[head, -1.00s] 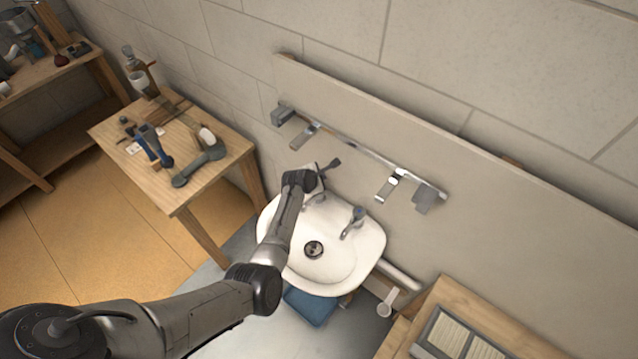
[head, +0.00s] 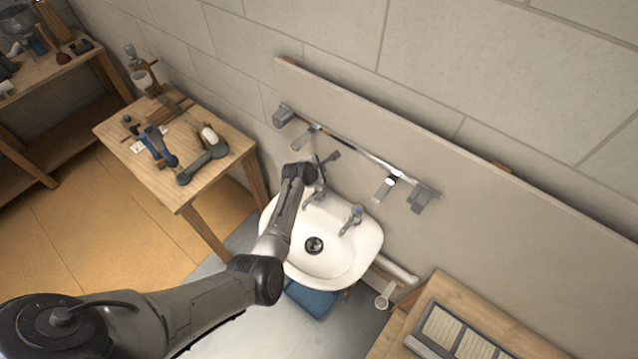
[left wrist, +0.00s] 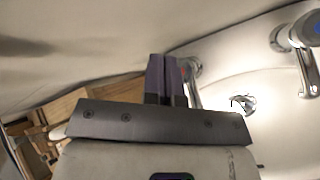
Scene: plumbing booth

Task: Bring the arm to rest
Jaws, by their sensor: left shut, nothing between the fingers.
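My left arm reaches in from the lower left of the head view and ends over the back left of the white sink (head: 350,265). My left gripper (head: 330,158) is small there, beside the left tap (head: 315,197) and in front of the wall panel. In the left wrist view its two dark fingers (left wrist: 163,80) are together with nothing between them. The sink also shows in that view (left wrist: 270,110), with one tap (left wrist: 193,78) just right of the fingers and another tap (left wrist: 308,45) at the far right. Whether the gripper touches the tap is unclear. My right gripper is in neither view.
A metal rail (head: 360,152) with brackets is fixed to the wall panel (head: 480,210) above the sink. A wooden table (head: 185,195) with tools stands to the left. A wooden bench (head: 435,290) with a tray stands at the lower right. A blue item (head: 312,300) lies below the sink.

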